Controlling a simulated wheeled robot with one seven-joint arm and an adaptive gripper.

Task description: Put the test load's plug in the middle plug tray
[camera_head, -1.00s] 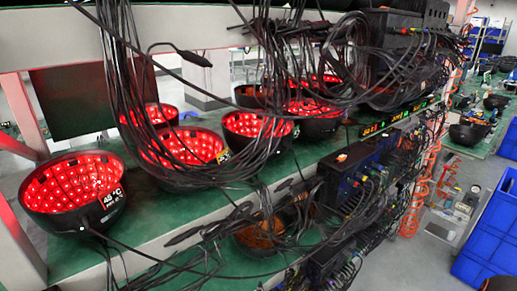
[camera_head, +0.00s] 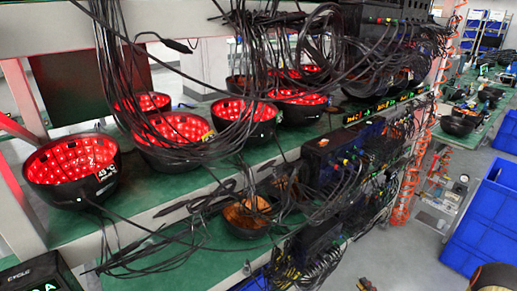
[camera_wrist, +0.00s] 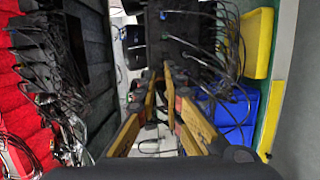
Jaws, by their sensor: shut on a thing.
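In the wrist view my gripper (camera_wrist: 164,78) has its two tan fingers converging, with their tips close together. Something small and dark shows at the tips and seems to be gripped; its shape is too small to make out, though it may be the test load's plug. A dark unit with cables (camera_wrist: 185,30) is just beyond the fingertips. In the head view my gripper cannot be made out. I cannot pick out the test load or the middle plug tray in either view.
Black bowls with red lit insides (camera_head: 72,175) stand on the green rack shelf (camera_head: 150,200). Black cables (camera_head: 235,60) hang over them. A box marked CYCLE (camera_head: 35,275) is at the lower left.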

